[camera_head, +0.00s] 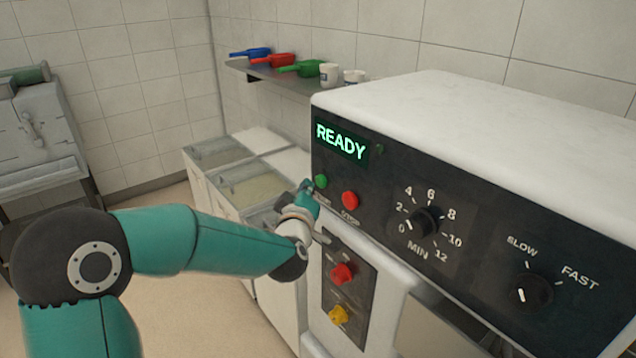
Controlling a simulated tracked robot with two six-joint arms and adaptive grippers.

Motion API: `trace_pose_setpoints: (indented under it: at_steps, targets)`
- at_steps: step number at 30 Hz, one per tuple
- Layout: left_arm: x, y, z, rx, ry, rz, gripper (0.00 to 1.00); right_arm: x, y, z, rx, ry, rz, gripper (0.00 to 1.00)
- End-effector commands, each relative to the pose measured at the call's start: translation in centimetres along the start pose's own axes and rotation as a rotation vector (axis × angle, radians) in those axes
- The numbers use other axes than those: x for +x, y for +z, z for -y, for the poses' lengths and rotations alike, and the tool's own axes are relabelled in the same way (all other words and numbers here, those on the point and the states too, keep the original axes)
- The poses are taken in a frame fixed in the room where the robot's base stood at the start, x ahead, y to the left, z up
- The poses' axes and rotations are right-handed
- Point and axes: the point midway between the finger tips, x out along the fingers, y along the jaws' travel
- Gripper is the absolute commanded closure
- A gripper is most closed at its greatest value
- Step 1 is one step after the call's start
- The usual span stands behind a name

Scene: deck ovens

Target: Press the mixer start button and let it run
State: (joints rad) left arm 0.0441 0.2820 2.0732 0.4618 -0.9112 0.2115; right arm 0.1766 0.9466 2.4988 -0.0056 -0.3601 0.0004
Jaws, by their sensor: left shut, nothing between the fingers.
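The mixer (470,120) is a large white machine on the right with a dark control panel. Its display (341,142) reads READY in green. The green start button (321,181) is at the panel's left end, with a red stop button (350,200) to its right. My left gripper (308,190) is shut and empty, just left of and below the green button. I cannot tell whether its tip touches the button. The gripper partly hides the label under the green button. My right gripper is not in view.
A timer dial (425,221) and a speed dial (530,292) sit right on the panel. A lower panel has a red knob (342,273) and a yellow knob (338,315). Lidded bins (222,150) stand behind my arm. A wall shelf (275,75) holds coloured scoops and white cups.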

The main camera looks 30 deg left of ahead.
Motion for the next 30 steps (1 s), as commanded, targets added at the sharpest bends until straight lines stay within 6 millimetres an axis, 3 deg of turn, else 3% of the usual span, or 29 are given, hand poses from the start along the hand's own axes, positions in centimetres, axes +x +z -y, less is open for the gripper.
trace_pose_setpoints:
  at_steps: [30]
  targets:
    - [0.67,0.44,-0.61,0.0,0.0,0.0,1.0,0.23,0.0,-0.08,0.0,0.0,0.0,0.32]
